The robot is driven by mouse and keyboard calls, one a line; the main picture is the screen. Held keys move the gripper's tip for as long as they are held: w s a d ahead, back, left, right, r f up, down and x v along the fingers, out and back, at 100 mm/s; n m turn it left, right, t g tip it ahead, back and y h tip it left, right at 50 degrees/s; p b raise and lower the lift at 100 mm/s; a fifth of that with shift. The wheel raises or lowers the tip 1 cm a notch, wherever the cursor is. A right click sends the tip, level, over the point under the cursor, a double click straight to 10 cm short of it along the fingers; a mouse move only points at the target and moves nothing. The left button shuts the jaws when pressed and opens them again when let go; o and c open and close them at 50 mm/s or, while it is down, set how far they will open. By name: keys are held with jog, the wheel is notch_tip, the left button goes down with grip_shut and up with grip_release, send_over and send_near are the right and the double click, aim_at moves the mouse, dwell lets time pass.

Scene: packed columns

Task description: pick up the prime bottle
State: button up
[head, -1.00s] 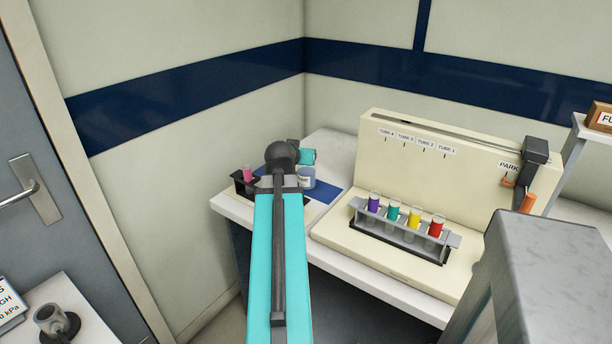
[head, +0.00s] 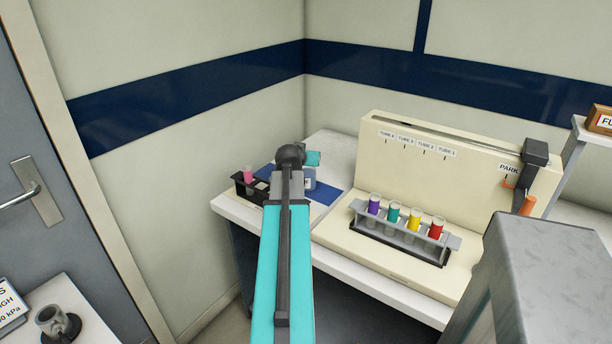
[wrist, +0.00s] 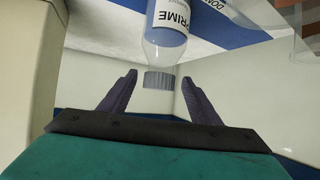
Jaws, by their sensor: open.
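The prime bottle (wrist: 168,28) is clear with a white "PRIME" label, blue contents and a grey ribbed cap. In the wrist view it appears upside down, standing on a blue mat. My gripper (wrist: 159,76) is open, with its two dark fingers on either side of the cap end in the picture. Nothing is gripped, and I cannot tell the exact depth between fingers and cap. In the head view the bottle (head: 309,181) is partly hidden behind my arm, and my gripper's fingers are hidden there.
A small black rack with a pink-capped tube (head: 248,174) stands left of the bottle. To the right, a cream machine (head: 350,240) carries a rack of several coloured-cap tubes (head: 405,235). The blue mat (head: 323,199) lies on the white bench (head: 330,145), which meets the wall behind.

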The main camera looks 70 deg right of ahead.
jog(key=shift+d+f, duration=0.15)
jog(key=shift+d, duration=0.1)
jog(key=shift+p+x, duration=0.45)
jog(key=shift+x, duration=2.1)
jog(key=shift+a+f, duration=0.1)
jog(key=shift+f, duration=0.05)
jog(key=shift+c, duration=0.4)
jog(key=shift+w, duration=0.1)
jog(key=c, duration=1.2)
jog(key=shift+r, duration=0.2)
jog(key=shift+r+b, duration=0.35)
jog(key=shift+r, duration=4.5)
